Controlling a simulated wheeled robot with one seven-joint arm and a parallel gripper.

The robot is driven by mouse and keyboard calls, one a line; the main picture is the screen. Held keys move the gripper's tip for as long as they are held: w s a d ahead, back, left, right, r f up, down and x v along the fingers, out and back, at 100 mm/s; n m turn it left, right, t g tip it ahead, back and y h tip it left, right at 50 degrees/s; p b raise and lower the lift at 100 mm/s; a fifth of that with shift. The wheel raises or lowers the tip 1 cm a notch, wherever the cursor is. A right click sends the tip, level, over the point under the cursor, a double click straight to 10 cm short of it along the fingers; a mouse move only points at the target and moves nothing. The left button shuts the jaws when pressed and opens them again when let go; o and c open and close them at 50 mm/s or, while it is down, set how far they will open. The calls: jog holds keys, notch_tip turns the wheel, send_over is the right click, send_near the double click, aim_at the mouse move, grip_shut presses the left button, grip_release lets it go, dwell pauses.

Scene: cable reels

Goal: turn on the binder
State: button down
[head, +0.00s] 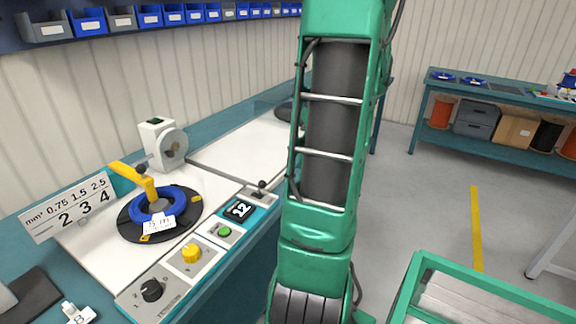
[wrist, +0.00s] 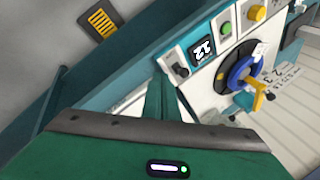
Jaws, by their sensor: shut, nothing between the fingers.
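In the head view, a bench panel carries a black toggle lever (head: 261,185), a display (head: 240,209) reading 12, a green button (head: 224,231), a yellow knob (head: 191,253) and a black knob (head: 151,290). A blue cable coil (head: 143,205) with a white tag lies on a black turntable (head: 188,203) beneath a yellow arm. A white machine with a round disc (head: 163,143) stands behind; I cannot tell which part is called the binder. In the wrist view, my gripper (wrist: 159,82) is shut and empty, close to the lever (wrist: 180,70), contact unclear. In the head view it is hidden.
A size board (head: 70,208) stands at the left of the bench. Bins (head: 89,22) line the wall above. A second bench (head: 490,91) stands at the back right, and a green-framed cart (head: 490,285) at the front right. Grey floor lies between.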

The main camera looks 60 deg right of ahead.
aim_at(265, 182)
jog(key=shift+w+a+f, duration=0.75)
jog(key=shift+w+f, duration=0.3)
jog(key=shift+f, duration=0.1)
jog(key=shift+w+a+f, duration=0.75)
jog(key=shift+w+f, duration=0.25)
jog(key=shift+f, duration=0.15)
jog(key=shift+w+a+f, duration=0.75)
jog(key=shift+w+f, duration=0.3)
jog(key=shift+f, duration=0.1)
jog(key=shift+w+r+g, duration=0.3)
jog(key=shift+w+g, duration=0.1)
jog(key=shift+g, duration=0.2)
jog(key=shift+w+a+r+g, duration=0.1)
jog(key=shift+w+r+g, duration=0.1)
jog(key=shift+w+g, duration=0.3)
jog(key=shift+w+a+r+g, duration=0.1)
jog(key=shift+w+r+g, duration=0.1)
jog(key=shift+w+g, duration=0.25)
jog(key=w+g, duration=0.1)
jog(key=g, duration=0.2)
jog(key=shift+w+r+m, duration=0.25)
jog(key=shift+w+m, duration=0.05)
jog(key=shift+w, duration=0.05)
jog(key=shift+s, duration=0.1)
jog(key=shift+r, duration=0.15)
